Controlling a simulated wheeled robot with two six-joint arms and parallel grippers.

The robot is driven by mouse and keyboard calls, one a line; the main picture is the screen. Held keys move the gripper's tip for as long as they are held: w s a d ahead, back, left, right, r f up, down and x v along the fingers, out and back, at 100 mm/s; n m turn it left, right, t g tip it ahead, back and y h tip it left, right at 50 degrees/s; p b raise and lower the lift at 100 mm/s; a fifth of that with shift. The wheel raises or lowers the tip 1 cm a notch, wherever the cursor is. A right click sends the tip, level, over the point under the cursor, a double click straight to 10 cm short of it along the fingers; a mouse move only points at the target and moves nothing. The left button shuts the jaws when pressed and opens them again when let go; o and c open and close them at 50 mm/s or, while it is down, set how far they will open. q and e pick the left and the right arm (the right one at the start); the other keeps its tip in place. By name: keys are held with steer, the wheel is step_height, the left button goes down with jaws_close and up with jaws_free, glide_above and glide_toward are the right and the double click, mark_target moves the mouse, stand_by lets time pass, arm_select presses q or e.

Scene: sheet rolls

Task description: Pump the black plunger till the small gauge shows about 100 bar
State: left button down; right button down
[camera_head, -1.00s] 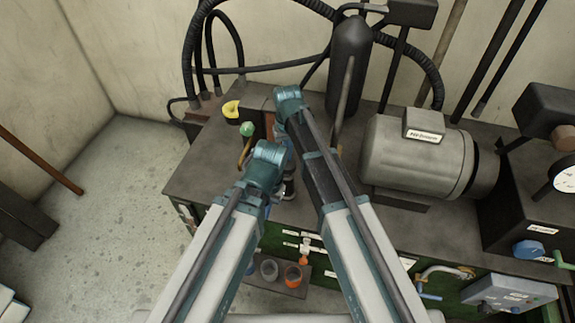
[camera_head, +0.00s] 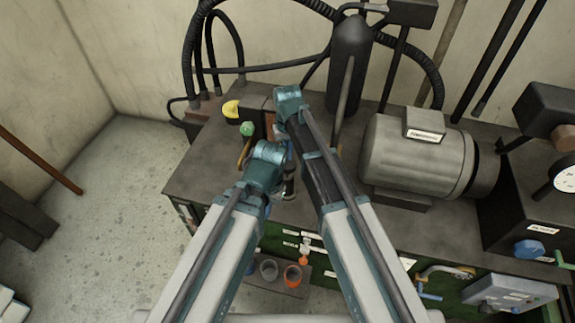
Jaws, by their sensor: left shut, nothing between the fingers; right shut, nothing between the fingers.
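The black plunger cannot be made out; my arms cover the middle of the bench top. The small gauge cannot be told for sure, and no reading can be made out. My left gripper (camera_head: 287,187) points down by the front edge of the bench, below its teal wrist. It is shut and empty, and small in the picture. My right gripper (camera_head: 284,124) is farther back on the bench, mostly hidden by my own arm links, and is shut with nothing seen in it.
A yellow round part (camera_head: 231,109) and a green knob (camera_head: 247,129) are left of my grippers. A black cylinder (camera_head: 350,58) stands behind, a grey motor (camera_head: 410,155) to the right. A white dial (camera_head: 566,173) is at the right edge. The floor at left is largely clear.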

mark_target(288, 165)
steer(key=shift+f+b, duration=2.6)
steer(key=shift+f, duration=0.1)
steer(key=shift+r, duration=0.1)
step_height(288, 165, up, 6)
steer(key=p, duration=0.5)
steer(key=shift+f+p, duration=0.2)
steer(key=shift+p, duration=0.2)
steer(key=shift+f, duration=0.1)
steer(key=s+d+r+p, duration=0.3)
steer(key=s, duration=0.7)
steer(key=s+d+r+h+p, duration=0.1)
steer(key=s+d+r+p, duration=0.2)
steer(key=s, duration=0.8)
steer(key=shift+r+n, duration=0.15)
steer(key=shift+n, duration=0.25)
